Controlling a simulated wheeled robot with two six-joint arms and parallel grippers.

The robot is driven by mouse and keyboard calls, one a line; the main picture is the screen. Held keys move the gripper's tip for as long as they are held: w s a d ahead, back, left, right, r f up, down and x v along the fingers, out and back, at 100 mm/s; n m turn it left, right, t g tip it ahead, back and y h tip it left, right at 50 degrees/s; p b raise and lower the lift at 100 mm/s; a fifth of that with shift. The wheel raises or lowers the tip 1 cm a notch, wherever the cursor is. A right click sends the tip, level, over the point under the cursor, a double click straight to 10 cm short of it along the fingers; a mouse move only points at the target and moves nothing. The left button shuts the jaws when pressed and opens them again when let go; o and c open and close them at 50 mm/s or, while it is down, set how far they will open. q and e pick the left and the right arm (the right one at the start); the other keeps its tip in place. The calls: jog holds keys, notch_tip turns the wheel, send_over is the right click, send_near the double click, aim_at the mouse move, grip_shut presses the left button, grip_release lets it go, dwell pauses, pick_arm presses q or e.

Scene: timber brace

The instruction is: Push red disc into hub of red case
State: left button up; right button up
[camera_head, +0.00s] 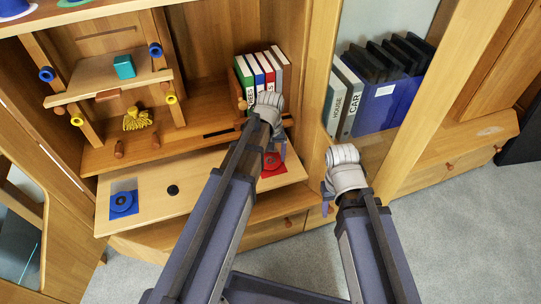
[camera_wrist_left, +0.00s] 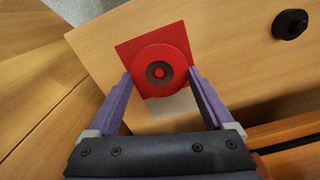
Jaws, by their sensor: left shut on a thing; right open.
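The red case (camera_wrist_left: 126,48) is a flat red square on the light wooden desk board in the left wrist view. The red disc (camera_wrist_left: 142,60) is a ring over the case, with a dark centre and a small red pin showing through its hole. My left gripper (camera_wrist_left: 160,77) is shut on the disc, one purple finger at each side. I cannot tell whether the disc is seated or slightly above the case. In the head view, the case (camera_head: 278,169) is partly hidden by my left gripper (camera_head: 272,152). My right gripper (camera_head: 328,200) is open and empty, right of the board.
A blue case (camera_head: 115,212) with a blue disc lies at the board's left end. A black knob (camera_head: 172,190) stands between the cases and also shows in the wrist view (camera_wrist_left: 290,24). Books (camera_head: 262,72) and binders (camera_head: 372,108) stand behind. The wooden shelf brace (camera_head: 110,88) is at upper left.

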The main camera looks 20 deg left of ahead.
pick_arm(q)
jog(key=shift+f, duration=0.2)
jog(key=o, duration=1.1)
jog(key=shift+r, duration=0.15)
notch_tip(320, 180, up, 8)
jog(key=p, duration=0.7)
jog(key=shift+p, duration=0.4)
jog(key=shift+f, duration=0.2)
